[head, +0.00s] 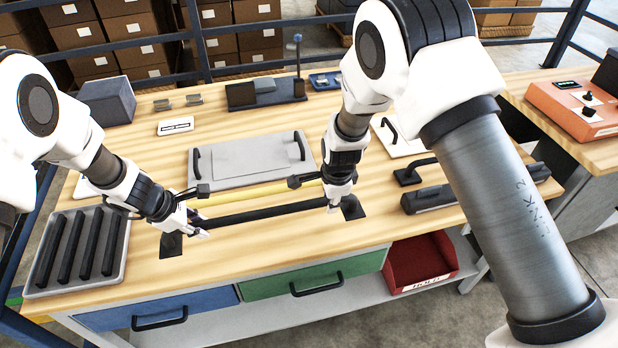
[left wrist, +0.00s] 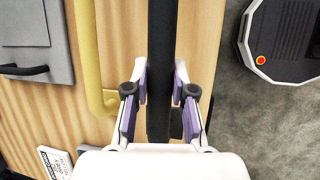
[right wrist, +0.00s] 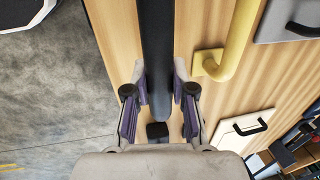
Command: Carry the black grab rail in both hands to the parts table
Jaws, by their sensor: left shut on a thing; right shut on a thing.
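The black grab rail (head: 265,213) lies across the near part of a wooden-topped table (head: 290,246), with flat dark end plates (head: 171,245). My left gripper (head: 196,226) is shut on its left end, and my right gripper (head: 338,200) is shut on its right end. In the left wrist view the rail (left wrist: 162,50) runs between the fingers (left wrist: 160,95). In the right wrist view the rail (right wrist: 155,45) also runs between the fingers (right wrist: 160,95). I cannot tell whether the rail touches the table. Which table is the parts table is not clear.
A yellow rail (head: 258,190) lies just behind the black one. A grey panel with handles (head: 250,165) is further back. A grey tray of black bars (head: 112,268) is at left. Black handles (head: 428,198) lie at right. A second table holds an orange control box (head: 575,110).

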